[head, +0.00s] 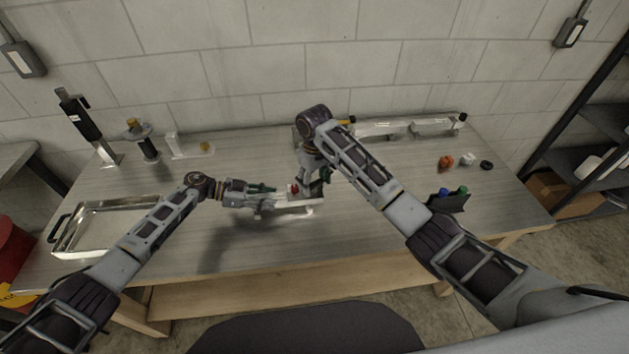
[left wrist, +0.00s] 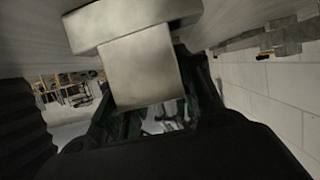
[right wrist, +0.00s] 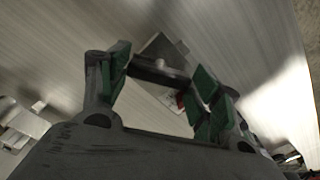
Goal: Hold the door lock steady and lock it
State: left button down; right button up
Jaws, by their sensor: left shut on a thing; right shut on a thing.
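The door lock (head: 294,205) is a pale metal piece lying on the front middle of the workbench, with a small red part near its centre. My left gripper (head: 268,193) reaches it from the left, low over the bench, and is shut on the lock. In the left wrist view a smooth metal block (left wrist: 142,66) of it fills the space before the fingers. My right gripper (head: 318,188) comes down from above at the lock's right part. In the right wrist view its green pads are on either side of a dark bar (right wrist: 158,72) of the lock. The exact contacts are partly hidden.
A metal tray (head: 152,202) lies at the left of the workbench (head: 390,225). Upright tools stand behind it. A long metal fixture (head: 385,130) is at the back right. Small coloured knobs (head: 446,162) and a dark holder (head: 447,202) are on the right. The front edge is clear.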

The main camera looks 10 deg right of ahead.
aim_at(314, 183)
pick_arm(q)
jog(key=shift+s+f, duration=0.1)
pick_arm(e)
jog(key=m, duration=0.6)
jog(key=shift+w+r, duration=0.1)
dwell(0.4)
jog(key=o, duration=1)
jog(key=shift+r, duration=5.95)
pick_arm(q)
jog(key=c, duration=0.9)
grip_release()
